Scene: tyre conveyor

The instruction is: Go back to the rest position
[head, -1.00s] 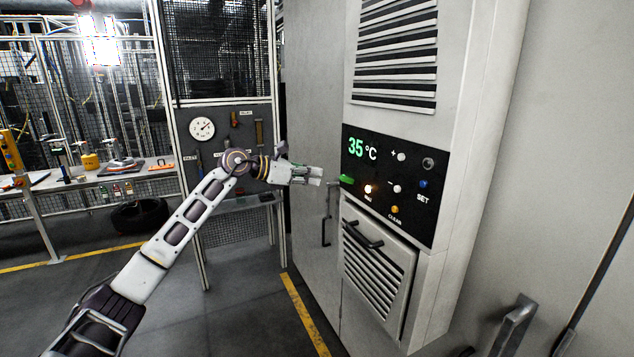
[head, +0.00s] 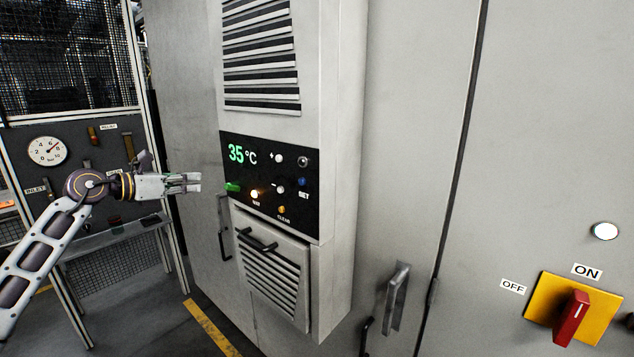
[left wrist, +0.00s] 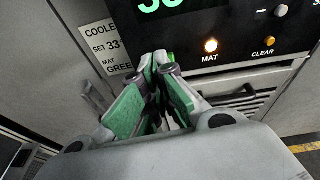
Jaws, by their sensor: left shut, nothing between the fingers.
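My left gripper (head: 186,183) reaches in from the left in the head view, with its fingers shut and empty. It is in front of the grey cabinet, just left of the control panel (head: 269,183). The panel is black and reads 35 °C in green, with a lit MAT lamp (head: 254,194). I cannot see contact with the panel. My right gripper is not in view.
A vented hatch (head: 272,275) with a black handle sits below the panel. A red rotary switch (head: 571,318) on a yellow plate is at the lower right, with a white lamp (head: 605,231) above. A gauge board (head: 70,150) and small table stand behind my arm.

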